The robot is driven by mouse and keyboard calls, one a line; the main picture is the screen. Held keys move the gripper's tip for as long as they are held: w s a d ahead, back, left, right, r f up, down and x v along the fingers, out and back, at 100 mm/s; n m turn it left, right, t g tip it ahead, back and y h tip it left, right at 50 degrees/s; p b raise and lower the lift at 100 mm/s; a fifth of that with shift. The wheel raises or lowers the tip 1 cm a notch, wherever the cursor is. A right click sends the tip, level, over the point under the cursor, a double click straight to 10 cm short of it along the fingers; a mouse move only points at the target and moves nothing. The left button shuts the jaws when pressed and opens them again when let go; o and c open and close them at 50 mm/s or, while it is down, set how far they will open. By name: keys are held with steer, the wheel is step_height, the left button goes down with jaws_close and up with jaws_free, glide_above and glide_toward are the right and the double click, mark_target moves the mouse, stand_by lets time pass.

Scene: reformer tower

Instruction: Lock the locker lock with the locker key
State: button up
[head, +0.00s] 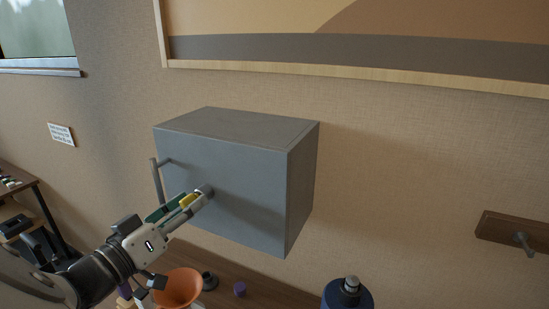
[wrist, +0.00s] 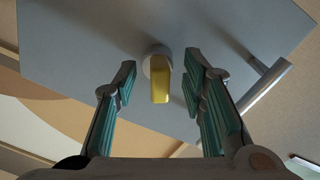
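The grey locker (head: 215,160) hangs on the wall with its door shut. A bar handle (head: 157,185) is at the door's left side; it also shows in the wrist view (wrist: 262,86). The round grey lock (wrist: 157,62) sits on the door face. The yellow locker key (wrist: 161,88) is in the lock and sticks out towards me; in the head view it (head: 188,201) is partly hidden by a finger. My gripper (wrist: 160,80) is open, with one finger on each side of the key and visible gaps to both. How far the key is turned, I cannot tell.
Below the locker, a wooden surface (head: 222,285) carries an orange cone-shaped object (head: 178,287), a small purple item (head: 239,289) and a dark blue bottle (head: 347,296). A wall hook board (head: 505,232) is at the right. The space in front of the door's right part is clear.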

steer(key=shift+o, duration=0.3)
steer(key=shift+s+r, duration=0.1)
steer(key=shift+r, duration=0.05)
steer(key=shift+p+v, duration=0.8)
steer(key=shift+v, duration=2.15)
steer(key=shift+d, duration=0.2)
